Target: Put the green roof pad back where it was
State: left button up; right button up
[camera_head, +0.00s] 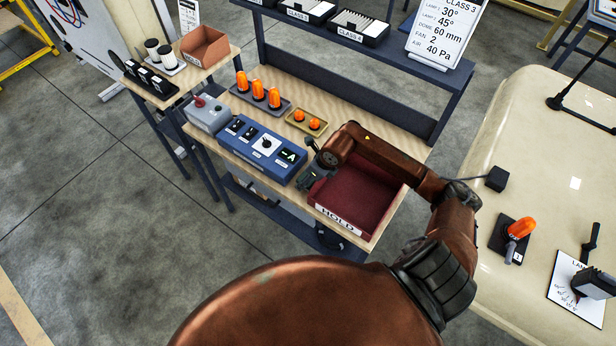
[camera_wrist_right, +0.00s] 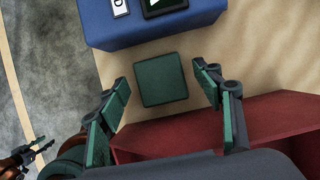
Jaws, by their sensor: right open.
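The green roof pad (camera_wrist_right: 163,80) is a flat dark-green square in the right wrist view. It lies on the wooden bench top between a blue box and the red HOLD tray. My right gripper (camera_wrist_right: 164,86) is open, with one finger to each side of the pad and a gap on both sides. In the head view my right gripper (camera_head: 309,170) is at the tray's left corner, and I cannot pick the pad out clearly there. A small dark gripper, apparently my left (camera_wrist_right: 36,151), shows at the wrist view's lower left edge; its jaws are too small to judge.
The blue control box (camera_head: 261,148) and red HOLD tray (camera_head: 353,195) flank the spot closely. Orange beacons stand on a grey tray (camera_head: 262,106); small orange domes sit on a yellow tray (camera_head: 306,123). The cream cab roof (camera_head: 544,130) at right carries an orange beacon (camera_head: 520,228).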

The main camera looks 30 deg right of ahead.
jog(key=v, duration=1.2)
jog(key=shift+b, duration=0.45)
